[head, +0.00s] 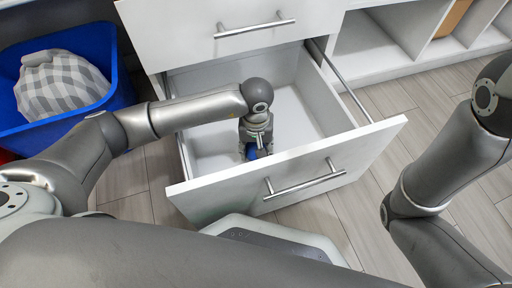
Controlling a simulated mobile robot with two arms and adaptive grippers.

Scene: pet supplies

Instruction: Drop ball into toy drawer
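The toy drawer (222,190) is pulled out, and its white interior is open to view from above. My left gripper (256,148) points down inside the drawer, close behind the front panel. A small blue patch (250,153), perhaps the ball, shows at its fingers and is mostly hidden by them. I cannot tell if the fingers are closed on it or apart from it. My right gripper is out of view; only the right arm shows at the right edge.
A closed drawer (180,28) sits above the open one. A blue bin (112,75) with a grey checked cloth item (60,82) stands at the left. White open shelves (365,45) are at the back right. Wooden floor (370,170) is clear right of the drawer.

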